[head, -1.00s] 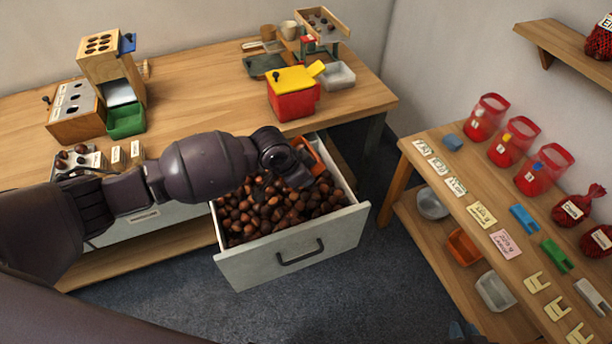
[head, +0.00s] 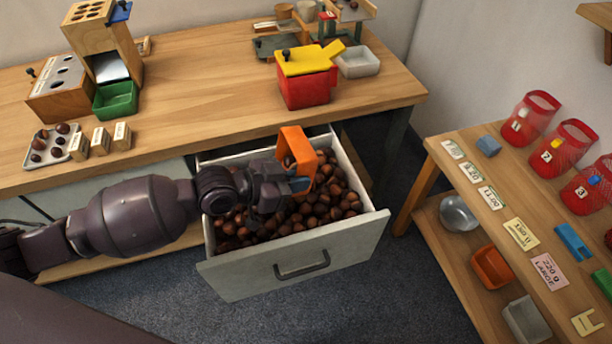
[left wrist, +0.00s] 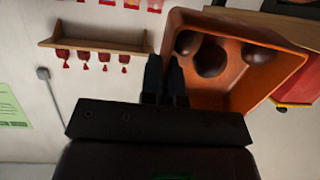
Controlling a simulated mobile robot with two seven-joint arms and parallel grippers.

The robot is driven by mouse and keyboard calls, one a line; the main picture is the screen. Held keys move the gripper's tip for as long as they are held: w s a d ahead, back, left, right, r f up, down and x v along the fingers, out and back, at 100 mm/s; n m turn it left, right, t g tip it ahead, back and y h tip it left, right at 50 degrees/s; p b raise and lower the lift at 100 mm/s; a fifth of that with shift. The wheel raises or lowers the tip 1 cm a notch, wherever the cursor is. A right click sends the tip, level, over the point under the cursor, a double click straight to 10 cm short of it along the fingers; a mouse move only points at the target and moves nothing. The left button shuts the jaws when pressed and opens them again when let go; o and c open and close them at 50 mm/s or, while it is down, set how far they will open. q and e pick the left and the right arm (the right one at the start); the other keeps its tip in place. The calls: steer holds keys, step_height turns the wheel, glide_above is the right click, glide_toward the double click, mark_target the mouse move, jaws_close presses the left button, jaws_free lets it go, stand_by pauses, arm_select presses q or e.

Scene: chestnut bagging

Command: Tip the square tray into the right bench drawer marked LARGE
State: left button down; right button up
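The orange square tray (head: 297,148) is above the back of the open drawer (head: 300,265), tilted steeply onto its side. My left gripper (head: 298,184) is shut on its wall. In the left wrist view the tray (left wrist: 225,88) shows its inside with three dark chestnuts (left wrist: 210,58), and my gripper fingers (left wrist: 166,82) pinch its near edge. The drawer is full of brown chestnuts (head: 310,210). Its front has a dark handle, and no LARGE marking is readable on it. My right gripper is not in view.
A red box with a yellow lid (head: 305,80) stands on the bench behind the drawer. A green bin (head: 116,99) and a small chestnut tray (head: 52,146) are at the left. The side table (head: 470,160) at the right holds red containers and cards.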

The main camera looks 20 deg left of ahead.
arm_select(q)
steer(key=shift+s+a+f+h+b, duration=0.2)
steer(key=shift+f+h+b, duration=0.15)
steer(key=shift+f, duration=0.2)
steer(key=h+b, duration=0.1)
steer(key=t+b, duration=0.1)
steer(key=b, duration=0.1)
steer(key=shift+s+a+r+h, duration=0.1)
steer(key=shift+s+a+h, duration=0.2)
steer(key=shift+h, duration=0.05)
steer(key=t+h+b, duration=0.1)
steer(key=a+r+t+h+b, duration=0.1)
steer(key=b, duration=0.1)
steer(key=shift+s+r+t, duration=0.2)
steer(key=shift+s+t, duration=0.15)
steer(key=shift+t, duration=0.05)
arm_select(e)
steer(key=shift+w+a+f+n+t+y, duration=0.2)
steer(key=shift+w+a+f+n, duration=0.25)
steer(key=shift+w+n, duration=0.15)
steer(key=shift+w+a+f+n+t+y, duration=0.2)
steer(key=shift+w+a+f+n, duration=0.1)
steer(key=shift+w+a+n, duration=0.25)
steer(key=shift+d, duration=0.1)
